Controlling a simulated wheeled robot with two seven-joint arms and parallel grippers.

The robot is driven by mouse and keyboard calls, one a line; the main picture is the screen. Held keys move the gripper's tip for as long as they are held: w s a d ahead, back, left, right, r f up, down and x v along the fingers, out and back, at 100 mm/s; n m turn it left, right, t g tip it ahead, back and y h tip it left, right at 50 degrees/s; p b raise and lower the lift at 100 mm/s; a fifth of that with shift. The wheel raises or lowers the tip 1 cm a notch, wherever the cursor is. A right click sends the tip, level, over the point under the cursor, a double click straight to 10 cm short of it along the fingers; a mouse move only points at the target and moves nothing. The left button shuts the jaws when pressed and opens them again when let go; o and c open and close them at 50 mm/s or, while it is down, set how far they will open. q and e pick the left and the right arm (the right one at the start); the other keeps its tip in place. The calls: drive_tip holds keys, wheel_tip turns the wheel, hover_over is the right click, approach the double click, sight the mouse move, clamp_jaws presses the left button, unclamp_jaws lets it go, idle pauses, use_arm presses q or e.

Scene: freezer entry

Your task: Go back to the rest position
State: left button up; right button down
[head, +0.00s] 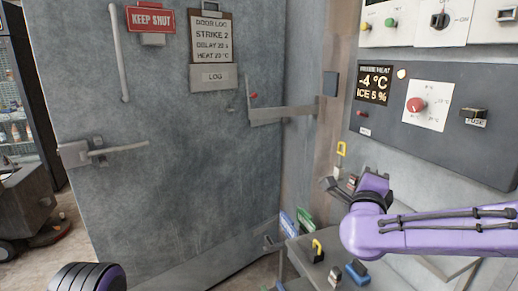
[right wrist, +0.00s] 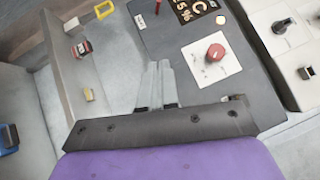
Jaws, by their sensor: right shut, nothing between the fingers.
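My right gripper (head: 338,186) is at the end of the purple arm that comes in from the right, in front of the wall below the dark control panel (head: 385,125). In the right wrist view its two grey fingers (right wrist: 157,85) lie together, shut with nothing between them. They point toward the panel, left of the red knob (right wrist: 215,52); I cannot tell whether they touch anything. My left gripper is not in view; only a dark, ribbed part of my own body shows at the lower left of the head view.
A large grey freezer door (head: 180,190) with a lever handle (head: 115,151) and a red KEEP SHUT sign (head: 150,20) fills the left and middle. The panel reads -4 °C, ICE 5 %. A yellow-shackled padlock (head: 318,250) and a blue one (head: 355,272) are below my right gripper.

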drive_tip(key=s+f+n+g+y, duration=0.2)
drive_tip(key=s+f+n, duration=0.25)
drive_tip(key=f, duration=0.75)
drive_tip(key=s+f+n+g+y, duration=0.25)
drive_tip(key=s+f+n, duration=0.2)
drive_tip(key=f, duration=0.75)
drive_tip(key=s+f+n+g+y, duration=0.1)
drive_tip(key=s+f+n+g, duration=0.3)
drive_tip(key=f, duration=0.8)
drive_tip(key=s+d+f+n+g, duration=0.1)
drive_tip(key=s+f+n+g, duration=0.1)
drive_tip(key=s+f, duration=0.3)
drive_tip(key=s+d+f+n+g, duration=0.1)
drive_tip(key=s+f, duration=0.5)
drive_tip(key=s, duration=0.7)
drive_tip(key=s+d+f+n+g, duration=0.2)
drive_tip(key=s+f, duration=0.4)
drive_tip(key=s, duration=0.3)
drive_tip(key=shift+n+g+h, duration=0.3)
drive_tip(key=shift+g+h, duration=0.05)
drive_tip(key=shift+g, duration=0.5)
